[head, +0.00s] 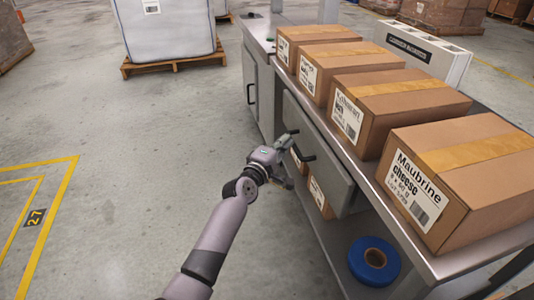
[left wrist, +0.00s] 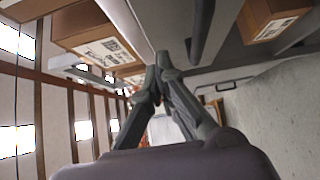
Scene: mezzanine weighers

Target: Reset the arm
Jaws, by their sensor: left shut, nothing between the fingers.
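My left arm reaches in from the bottom of the head view. Its gripper (head: 287,158) is beside the front of a grey drawer or panel (head: 325,160) under the steel bench, close to a dark handle. In the left wrist view the gripper (left wrist: 163,62) has its fingertips together with nothing between them. A dark bar (left wrist: 201,28), apparently the handle, passes close to the tips; I cannot tell whether they touch. My right gripper is not in view.
Several labelled cartons, including a Maubrine cheese carton (head: 466,176), stand on the bench (head: 376,188). A blue tape roll (head: 374,261) lies on the lower shelf. A white bulk bag on a pallet (head: 170,64) stands behind. The floor left of the bench is clear.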

